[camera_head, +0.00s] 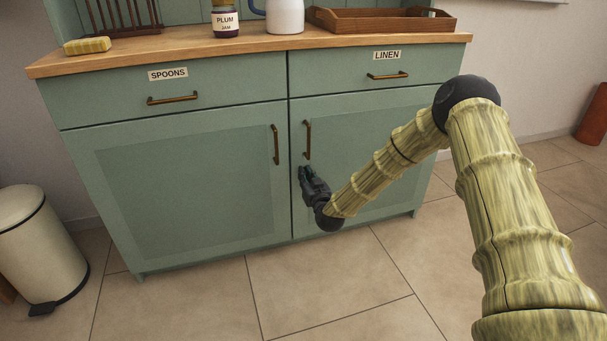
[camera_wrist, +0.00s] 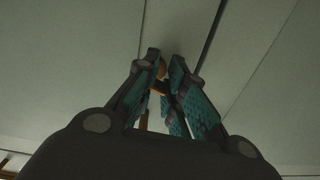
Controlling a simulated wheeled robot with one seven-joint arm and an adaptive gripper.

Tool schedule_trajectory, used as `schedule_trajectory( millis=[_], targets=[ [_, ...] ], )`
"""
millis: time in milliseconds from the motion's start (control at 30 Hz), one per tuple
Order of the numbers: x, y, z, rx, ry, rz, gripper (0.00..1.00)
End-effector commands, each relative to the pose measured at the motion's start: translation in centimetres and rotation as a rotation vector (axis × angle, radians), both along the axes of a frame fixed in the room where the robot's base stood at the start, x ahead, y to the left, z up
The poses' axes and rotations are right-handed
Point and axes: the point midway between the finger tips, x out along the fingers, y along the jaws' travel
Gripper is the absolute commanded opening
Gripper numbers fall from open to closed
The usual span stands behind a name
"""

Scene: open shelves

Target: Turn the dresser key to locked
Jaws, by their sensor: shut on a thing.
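The green dresser (camera_head: 180,112) has two drawers above two closed doors. My gripper (camera_head: 304,173) is low at the right door (camera_head: 375,150), by its left edge and below its upright handle (camera_head: 307,140). In the wrist view my gripper (camera_wrist: 164,62) is shut on a small brass-coloured piece, which looks like the key (camera_wrist: 160,87). Part of the key shows between the dark and teal fingers, close to the door face. The fingers hide the rest, so I cannot tell how far it is turned. The key is hidden in the head view.
A pedal bin (camera_head: 40,245) stands left of the dresser. The worktop (camera_head: 130,58) bears a sponge (camera_head: 87,45), a plum jam jar (camera_head: 226,20), a white mug (camera_head: 285,16) and a wooden tray (camera_head: 380,24). The tiled floor (camera_head: 330,285) in front is clear.

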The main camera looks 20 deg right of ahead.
Motion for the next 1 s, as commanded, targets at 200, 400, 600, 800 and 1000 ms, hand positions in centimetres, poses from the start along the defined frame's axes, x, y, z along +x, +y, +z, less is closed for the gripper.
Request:
schedule_trajectory(
  millis=[200,400,600,800,1000],
  targets=[
    [0.14,-1.79,0.20,0.200,0.002,-0.027,0.00],
    [0.15,-1.82,0.04,0.389,0.006,-0.027,0.00],
    [0.13,-1.75,-0.12,0.580,0.013,-0.026,0.00],
    [0.09,-1.71,-0.39,0.770,0.021,-0.025,0.00],
    [0.08,-1.63,-0.55,0.953,0.027,-0.024,0.00]
  ],
)
